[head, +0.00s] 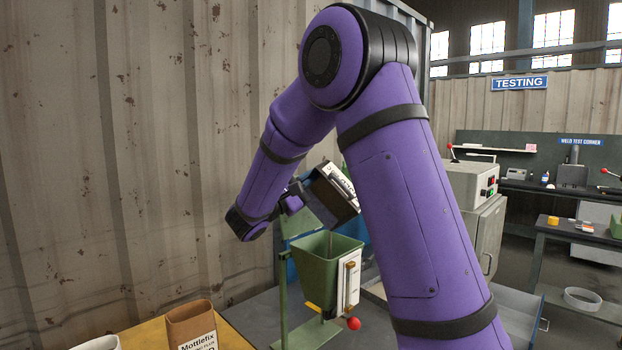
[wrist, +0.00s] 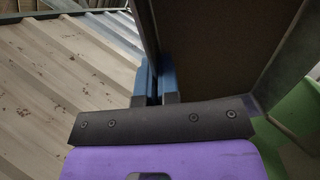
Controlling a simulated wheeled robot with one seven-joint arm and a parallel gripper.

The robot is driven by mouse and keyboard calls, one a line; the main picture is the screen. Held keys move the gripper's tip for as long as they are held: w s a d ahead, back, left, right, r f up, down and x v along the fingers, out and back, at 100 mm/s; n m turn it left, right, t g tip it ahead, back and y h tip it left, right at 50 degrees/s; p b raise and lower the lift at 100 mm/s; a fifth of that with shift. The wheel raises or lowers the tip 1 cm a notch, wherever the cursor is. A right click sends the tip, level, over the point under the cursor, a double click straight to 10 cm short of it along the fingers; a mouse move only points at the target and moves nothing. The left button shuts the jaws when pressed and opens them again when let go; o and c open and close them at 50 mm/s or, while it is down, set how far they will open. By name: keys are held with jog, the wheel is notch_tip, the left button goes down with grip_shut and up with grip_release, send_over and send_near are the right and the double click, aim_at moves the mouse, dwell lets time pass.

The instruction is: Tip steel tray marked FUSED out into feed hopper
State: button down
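A dark steel tray (head: 325,200) with a white label is tilted steeply above the green feed hopper (head: 326,268). The label's lettering is only partly readable from here. My gripper (head: 297,193) is shut on the tray's edge. In the wrist view the blue fingers (wrist: 155,82) pinch the tray's wall (wrist: 205,50), and a strip of green hopper (wrist: 292,135) shows below right. Whether anything is left in the tray, or lies in the hopper, I cannot see. My forearm hides part of the area right of the hopper.
A brown carton marked Mottlefix (head: 191,326) stands on a yellow surface at the lower left. A red ball-ended handle (head: 353,323) sits at the hopper's stand. A corrugated wall (head: 120,150) rises close behind on the left. A grey machine cabinet (head: 478,190) stands to the right.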

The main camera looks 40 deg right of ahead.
jog(key=shift+a+f+h, duration=0.3)
jog(key=shift+a+h, duration=0.1)
jog(key=shift+a, duration=0.1)
jog(key=d+r+y, duration=0.2)
jog(key=d+y, duration=0.4)
jog(key=d, duration=0.3)
jog(key=shift+w+d+r+y, duration=0.15)
jog(key=shift+d+y, duration=0.05)
jog(key=shift+y, duration=0.2)
jog(key=d+f+y, duration=0.2)
jog(key=d+y, duration=0.3)
jog(key=d, duration=0.3)
jog(key=shift+w+d+f+n+y, duration=0.15)
jog(key=shift+n+y, duration=0.15)
jog(key=shift+y, duration=0.1)
